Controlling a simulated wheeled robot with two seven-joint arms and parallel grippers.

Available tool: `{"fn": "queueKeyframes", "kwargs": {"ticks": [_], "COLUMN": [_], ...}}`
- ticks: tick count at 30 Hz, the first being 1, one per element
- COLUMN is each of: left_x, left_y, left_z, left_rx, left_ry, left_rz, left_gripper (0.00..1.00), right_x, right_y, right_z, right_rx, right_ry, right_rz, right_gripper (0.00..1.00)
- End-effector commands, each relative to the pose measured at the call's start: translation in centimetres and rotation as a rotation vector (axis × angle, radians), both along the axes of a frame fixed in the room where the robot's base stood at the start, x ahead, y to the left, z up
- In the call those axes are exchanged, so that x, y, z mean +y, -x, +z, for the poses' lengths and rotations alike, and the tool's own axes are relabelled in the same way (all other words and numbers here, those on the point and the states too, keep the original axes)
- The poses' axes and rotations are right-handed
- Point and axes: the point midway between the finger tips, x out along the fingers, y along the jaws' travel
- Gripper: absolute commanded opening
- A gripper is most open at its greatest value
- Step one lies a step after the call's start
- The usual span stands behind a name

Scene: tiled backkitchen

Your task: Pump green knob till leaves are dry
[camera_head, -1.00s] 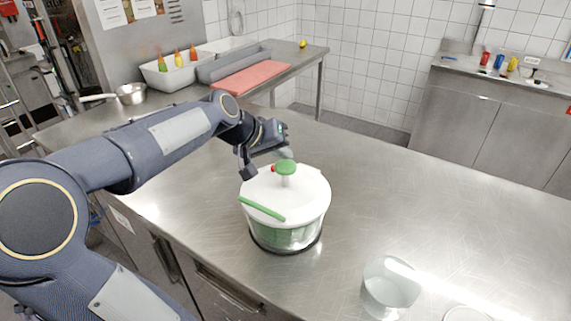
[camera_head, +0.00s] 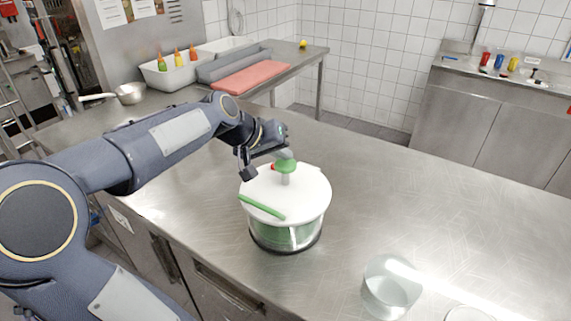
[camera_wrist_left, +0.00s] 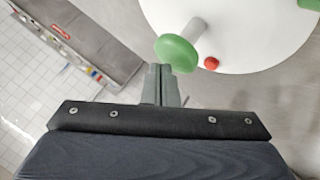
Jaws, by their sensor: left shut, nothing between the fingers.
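The salad spinner (camera_head: 285,205) stands upright on the steel counter, with a white lid, a clear bowl and green leaves visible inside. Its green knob (camera_head: 285,165) sits on a grey stem raised above the lid; the knob also shows in the left wrist view (camera_wrist_left: 177,54). A green handle strip (camera_head: 262,208) and a small red button (camera_wrist_left: 211,63) are on the lid. My left gripper (camera_head: 284,153) is shut and empty, its fingertips at the top of the knob; whether they touch is hard to tell. My right gripper is not in view.
A clear glass container (camera_head: 391,287) stands on the counter at the front right. A pan (camera_head: 130,94), a red cutting board (camera_head: 251,77) and a bottle bin (camera_head: 170,75) are at the back left.

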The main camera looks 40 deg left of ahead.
Motion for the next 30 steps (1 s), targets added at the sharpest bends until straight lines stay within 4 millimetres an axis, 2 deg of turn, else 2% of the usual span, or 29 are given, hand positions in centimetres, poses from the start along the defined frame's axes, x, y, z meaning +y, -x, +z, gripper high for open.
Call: {"fn": "queueKeyframes", "kwargs": {"ticks": [30], "left_x": [-0.01], "left_y": [0.0], "left_z": [-0.9], "left_rx": [0.0], "left_ry": [0.0], "left_rz": [0.0], "left_gripper": [0.0], "right_x": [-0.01], "right_y": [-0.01], "right_z": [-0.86], "right_rx": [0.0], "right_ry": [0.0], "right_rz": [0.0], "right_gripper": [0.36]}}
